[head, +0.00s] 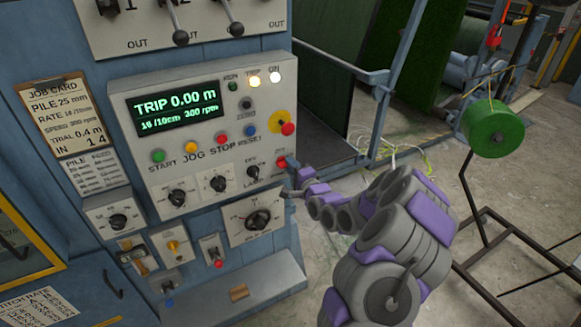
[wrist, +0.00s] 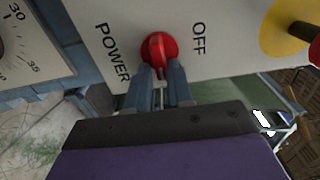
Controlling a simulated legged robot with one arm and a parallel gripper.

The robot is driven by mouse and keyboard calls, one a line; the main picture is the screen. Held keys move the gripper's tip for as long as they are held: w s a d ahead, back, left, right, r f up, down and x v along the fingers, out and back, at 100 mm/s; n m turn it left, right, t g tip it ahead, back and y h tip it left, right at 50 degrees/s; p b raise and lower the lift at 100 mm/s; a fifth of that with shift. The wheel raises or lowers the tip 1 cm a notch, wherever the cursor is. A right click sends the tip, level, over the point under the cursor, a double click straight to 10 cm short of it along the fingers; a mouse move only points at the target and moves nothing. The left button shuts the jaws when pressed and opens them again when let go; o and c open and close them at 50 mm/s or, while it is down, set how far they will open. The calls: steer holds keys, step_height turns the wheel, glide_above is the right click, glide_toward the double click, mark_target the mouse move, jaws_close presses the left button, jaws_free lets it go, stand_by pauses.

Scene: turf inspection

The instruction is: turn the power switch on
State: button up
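The power switch is a red rotary knob (wrist: 159,47) on a pale panel, between the printed words POWER and OFF in the wrist view. In the head view it shows as a small red spot (head: 282,162) at the lower right of the control panel, partly hidden by my gripper. My gripper (wrist: 160,77) has its two grey fingers apart, one on each side of the knob's near end. Whether they touch the knob cannot be told. In the head view my gripper (head: 289,181) is at the panel's right edge.
The control panel (head: 120,92) has a lit display reading TRIP 0.00 m, and lit TRIP and ON lamps. A red button on a yellow disc (head: 288,128) sits just above the knob. A large dial (head: 258,219) is below. A green spool (head: 493,128) stands at right.

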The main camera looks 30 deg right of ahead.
steer(key=shift+o, duration=1.4)
steer(key=shift+d, duration=0.2)
steer(key=s+p, duration=0.9)
steer(key=s, duration=0.8)
steer(key=shift+d, duration=0.4)
steer(key=shift+s, duration=0.1)
